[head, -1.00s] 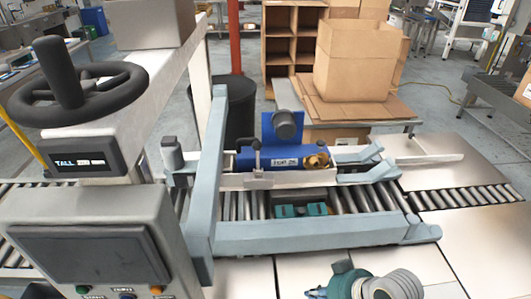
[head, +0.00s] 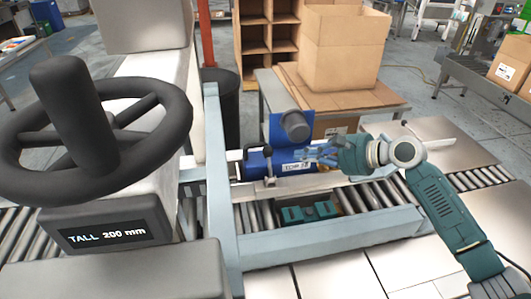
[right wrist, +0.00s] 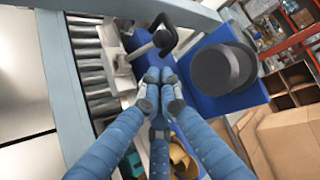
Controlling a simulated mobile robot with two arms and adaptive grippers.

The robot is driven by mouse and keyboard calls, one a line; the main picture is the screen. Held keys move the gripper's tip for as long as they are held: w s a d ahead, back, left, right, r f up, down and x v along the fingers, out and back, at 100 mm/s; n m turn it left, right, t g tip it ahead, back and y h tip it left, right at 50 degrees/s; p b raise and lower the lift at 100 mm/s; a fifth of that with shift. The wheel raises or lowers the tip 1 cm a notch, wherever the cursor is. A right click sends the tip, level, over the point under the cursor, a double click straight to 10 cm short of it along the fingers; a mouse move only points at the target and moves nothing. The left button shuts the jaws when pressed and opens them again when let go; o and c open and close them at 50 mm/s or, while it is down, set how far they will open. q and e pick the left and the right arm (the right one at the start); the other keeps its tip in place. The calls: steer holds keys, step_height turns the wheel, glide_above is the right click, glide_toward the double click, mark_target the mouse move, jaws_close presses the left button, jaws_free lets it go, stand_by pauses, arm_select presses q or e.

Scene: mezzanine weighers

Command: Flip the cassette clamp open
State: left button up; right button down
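The blue cassette (head: 290,162) lies in a pale cradle on the roller line, with a white label on its front. Its clamp (head: 269,165) is a small black-handled lever standing at the cassette's left end. In the right wrist view the clamp's black handle (right wrist: 165,37) rises just beyond my fingertips. My right gripper (head: 310,154) is over the cassette's right part, to the right of the clamp and apart from it. In the right wrist view its blue fingers (right wrist: 158,78) come together at the tips with nothing between them. My left gripper is not in view.
A big black handwheel (head: 90,130) and a "TALL 200 mm" display (head: 105,234) stand at the left. A grey-blue frame post (head: 218,180) rises left of the cassette. A dark round knob (head: 295,125) is behind it.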

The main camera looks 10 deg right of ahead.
mark_target(269, 162)
steer(key=p+x, duration=0.2)
steer(key=x, duration=0.6)
steer(key=shift+w+a+f, duration=0.15)
steer(key=shift+w, duration=0.05)
steer(key=shift+w+a+f, duration=0.15)
steer(key=shift+a, duration=0.05)
steer(key=shift+f, duration=0.1)
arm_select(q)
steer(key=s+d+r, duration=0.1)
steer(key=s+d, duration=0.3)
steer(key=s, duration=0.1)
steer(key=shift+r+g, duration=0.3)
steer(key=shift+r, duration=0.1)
